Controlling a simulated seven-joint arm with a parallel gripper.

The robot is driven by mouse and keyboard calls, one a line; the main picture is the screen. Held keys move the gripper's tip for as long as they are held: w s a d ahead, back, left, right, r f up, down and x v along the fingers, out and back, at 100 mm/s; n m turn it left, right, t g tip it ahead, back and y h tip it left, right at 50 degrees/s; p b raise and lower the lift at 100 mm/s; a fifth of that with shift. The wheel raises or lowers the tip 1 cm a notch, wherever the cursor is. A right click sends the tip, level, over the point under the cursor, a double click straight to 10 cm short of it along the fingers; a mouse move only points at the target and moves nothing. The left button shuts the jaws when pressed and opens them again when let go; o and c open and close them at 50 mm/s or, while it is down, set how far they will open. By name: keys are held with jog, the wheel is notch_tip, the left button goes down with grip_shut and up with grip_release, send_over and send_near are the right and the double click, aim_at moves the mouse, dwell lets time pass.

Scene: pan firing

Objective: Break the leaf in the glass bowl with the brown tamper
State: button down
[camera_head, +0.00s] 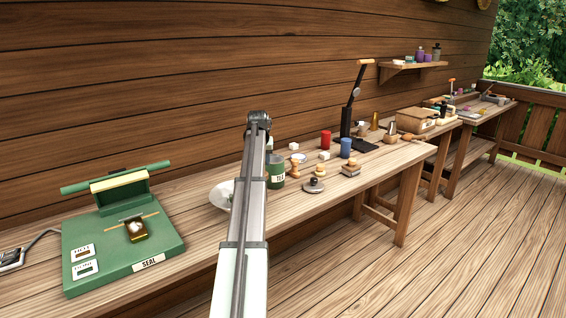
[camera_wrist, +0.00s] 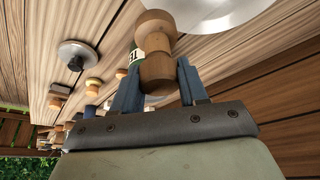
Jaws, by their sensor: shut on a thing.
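The tamper is hidden behind my arm in the head view. A pale bowl (camera_head: 219,196) stands on the table, largely covered by my arm. A pale rounded surface, apparently the bowl (camera_wrist: 222,8), is cut off at the top of the wrist view, beside the tamper. I cannot see a leaf in either view.
A green sealing device (camera_head: 120,258) stands at the left. Right of my arm are a green labelled canister (camera_head: 276,172), a grey knobbed disc (camera_head: 314,186), a small wooden piece (camera_head: 294,167), red (camera_head: 326,139) and blue (camera_head: 346,148) cylinders and a black lever press (camera_head: 347,118).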

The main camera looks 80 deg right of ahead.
jog(key=w+a+r+n, duration=0.1)
jog(key=w+a, duration=0.4)
jog(key=w, duration=0.8)
jog(key=shift+s+a+r+m+g+y, duration=0.15)
jog(key=shift+s+a+m+g, duration=0.5)
jog(key=shift+m, duration=1.25)
jog(key=shift+s+a+m+g+y, duration=0.25)
jog(key=shift+s+a+m+g, duration=0.45)
jog(key=shift+m, duration=1.2)
jog(key=shift+s+a+r+m+g+y, duration=0.15)
jog(key=shift+s+a+m+g, duration=0.5)
jog(key=shift+m, duration=1.25)
jog(key=shift+s+d+f, duration=0.1)
jog(key=shift+s+d, duration=0.05)
jog(key=shift+d, duration=0.05)
jog(key=shift+f, duration=1.45)
